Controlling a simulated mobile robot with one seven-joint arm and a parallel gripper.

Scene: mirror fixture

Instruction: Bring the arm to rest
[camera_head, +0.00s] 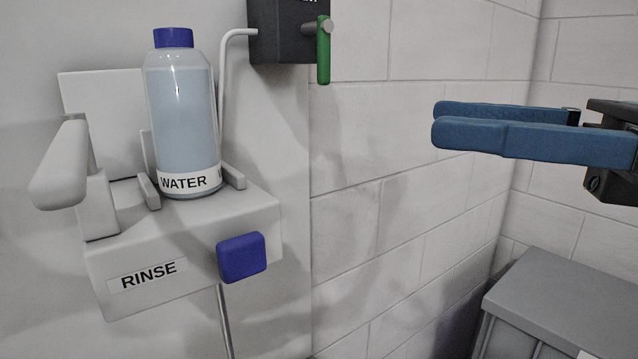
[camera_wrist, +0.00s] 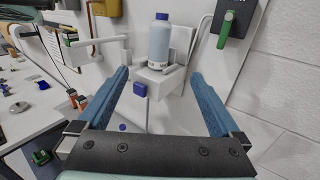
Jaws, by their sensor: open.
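My gripper (camera_head: 436,122) has two long blue fingers and reaches in from the right in the head view, empty and well clear of the wall. In the wrist view its fingers (camera_wrist: 162,82) stand wide apart with nothing between them. A clear bottle (camera_head: 185,110) with a blue cap and a WATER label stands upright on the grey RINSE fixture (camera_head: 120,262), to the left of my gripper and apart from it. The bottle also shows upright in the wrist view (camera_wrist: 160,42), beyond the fingers.
The fixture has a blue button (camera_head: 242,258) and a grey lever (camera_head: 60,170). A dark box (camera_head: 280,35) with a green handle (camera_head: 323,50) hangs to its right. A grey cabinet (camera_head: 560,300) stands lower right. A cluttered bench (camera_wrist: 35,105) lies left in the wrist view.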

